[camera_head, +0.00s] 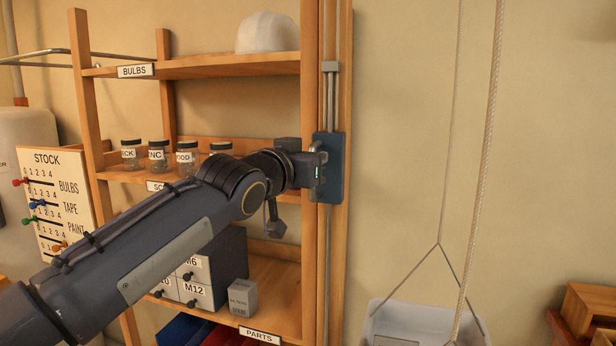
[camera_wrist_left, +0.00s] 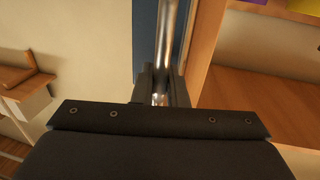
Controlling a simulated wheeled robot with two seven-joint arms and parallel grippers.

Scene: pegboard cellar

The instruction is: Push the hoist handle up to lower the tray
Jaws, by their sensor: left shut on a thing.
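The hoist handle is a metal bar that shows in the left wrist view (camera_wrist_left: 172,45), in front of a blue plate. The blue plate (camera_head: 334,182) sits on vertical rails on the wooden post in the head view. My left gripper (camera_head: 322,166) is at the plate and shut on the handle; the arm and gripper hide most of the handle in the head view. The fingers also show around the bar in the left wrist view (camera_wrist_left: 162,88). The tray (camera_head: 374,322) is a pale bin hanging on cords at the bottom right. My right gripper is in neither view.
A wooden shelf unit (camera_head: 200,66) stands left of the post, with jars (camera_head: 158,156), a white helmet-like dome (camera_head: 268,32) and drawers. A thick rope (camera_head: 489,130) hangs at right. A wooden box (camera_head: 590,308) is at the lower right. Bare wall lies between post and ropes.

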